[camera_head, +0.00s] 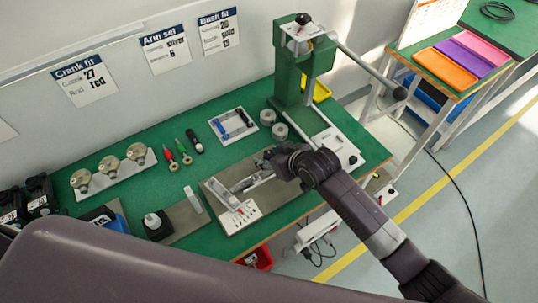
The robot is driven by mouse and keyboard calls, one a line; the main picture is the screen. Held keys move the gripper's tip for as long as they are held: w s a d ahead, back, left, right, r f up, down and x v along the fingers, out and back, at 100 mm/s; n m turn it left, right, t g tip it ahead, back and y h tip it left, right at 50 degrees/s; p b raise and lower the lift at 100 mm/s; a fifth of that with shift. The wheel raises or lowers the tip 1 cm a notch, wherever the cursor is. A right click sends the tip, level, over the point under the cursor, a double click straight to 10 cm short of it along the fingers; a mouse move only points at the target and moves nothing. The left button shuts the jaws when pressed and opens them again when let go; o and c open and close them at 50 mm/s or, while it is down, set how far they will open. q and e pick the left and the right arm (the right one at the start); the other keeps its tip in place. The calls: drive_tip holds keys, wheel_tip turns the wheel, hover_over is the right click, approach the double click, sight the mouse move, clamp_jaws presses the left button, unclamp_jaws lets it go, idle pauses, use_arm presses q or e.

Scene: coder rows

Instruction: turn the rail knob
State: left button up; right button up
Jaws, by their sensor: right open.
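A grey base plate (222,216) lies on the green bench with a metal rail-like fixture (243,186) and a small marked white plate (238,216) on it. My right gripper (268,160) is over the far right end of this fixture, its jaws small and partly merged with the dark wrist. I cannot make out a knob there; the gripper may hide it. To the left, a dark block with a round light top (152,219) stands on another grey strip (186,219), beside an upright silver piece (195,200). My left gripper is out of view.
A green press (288,75) with a long lever stands behind my right gripper, near two grey cylinders (280,131). A white tray (234,126), small red and green tools (184,153) and a rack of round brass parts (109,166) sit further back. My dark arm fills the foreground.

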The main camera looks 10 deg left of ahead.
drive_tip(key=shift+c, duration=0.3)
drive_tip(key=c, duration=1.1)
drive_tip(key=shift+c, duration=0.2)
drive_tip(key=shift+r, duration=0.1)
drive_tip(key=shift+n+g+y, duration=0.5)
drive_tip(key=shift+n+g, duration=0.1)
drive_tip(key=shift+n, duration=0.4)
drive_tip(key=o, duration=1.2)
drive_tip(key=v, duration=1.2)
